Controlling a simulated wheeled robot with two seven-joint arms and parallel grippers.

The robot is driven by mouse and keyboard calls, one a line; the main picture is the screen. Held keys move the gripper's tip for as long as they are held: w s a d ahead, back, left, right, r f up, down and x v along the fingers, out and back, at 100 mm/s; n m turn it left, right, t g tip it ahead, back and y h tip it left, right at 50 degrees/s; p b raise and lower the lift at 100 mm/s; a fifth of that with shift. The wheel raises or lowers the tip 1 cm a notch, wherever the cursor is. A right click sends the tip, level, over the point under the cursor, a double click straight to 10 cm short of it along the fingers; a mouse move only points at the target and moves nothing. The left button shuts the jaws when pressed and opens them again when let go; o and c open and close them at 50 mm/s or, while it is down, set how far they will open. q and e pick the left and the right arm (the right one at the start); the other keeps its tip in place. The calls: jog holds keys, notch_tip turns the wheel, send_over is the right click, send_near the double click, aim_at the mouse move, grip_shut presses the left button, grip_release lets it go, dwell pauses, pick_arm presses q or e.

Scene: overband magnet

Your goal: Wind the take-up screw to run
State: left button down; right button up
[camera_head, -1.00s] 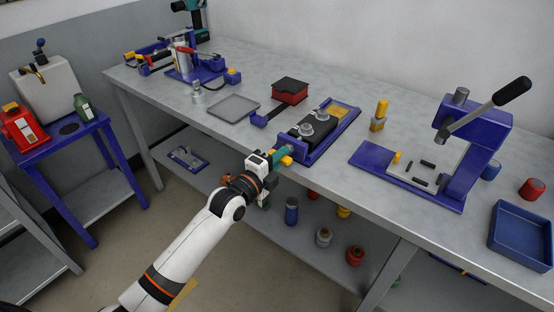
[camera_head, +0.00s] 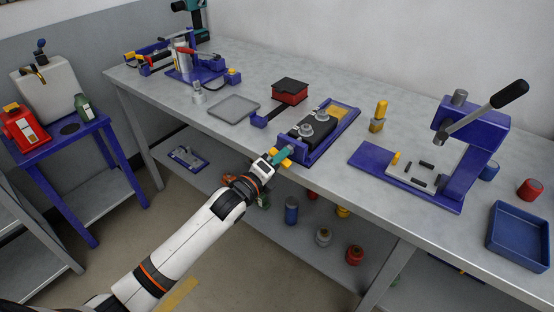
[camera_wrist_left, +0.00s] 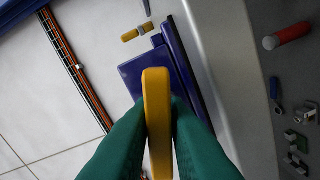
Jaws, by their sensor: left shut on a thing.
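The overband magnet unit (camera_head: 342,133) is a blue frame with a black belt, silver round parts on top and a yellow patch at its far end. It stands near the front edge of the bench. My left gripper (camera_head: 281,155) is at the unit's near left end. Its teal fingers are shut on a yellow handle, the take-up screw's by its place. The left wrist view shows the yellow handle (camera_wrist_left: 157,115) clamped between the two green fingers (camera_wrist_left: 158,135), with the blue frame (camera_wrist_left: 150,72) behind it. The screw's shaft is hidden. My right gripper is out of view.
On the grey bench (camera_head: 225,75) are a red-and-black box (camera_head: 290,92), a grey tray (camera_head: 234,108), a yellow-handled tool (camera_head: 378,116), a blue lever press (camera_head: 468,140) and a blue bin (camera_head: 519,236). A lower shelf holds several small jars. The floor in front is open.

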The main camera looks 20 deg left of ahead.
pick_arm(q)
jog(key=m, duration=0.4)
jog(key=shift+m, duration=0.4)
jog(key=m, duration=0.4)
jog(key=shift+m+p, duration=0.3)
jog(key=shift+m, duration=0.1)
jog(key=m, duration=0.2)
jog(key=shift+r+m, duration=0.1)
jog(key=shift+m, duration=0.2)
jog(key=shift+m+p, duration=0.35)
jog(key=shift+m, duration=0.75)
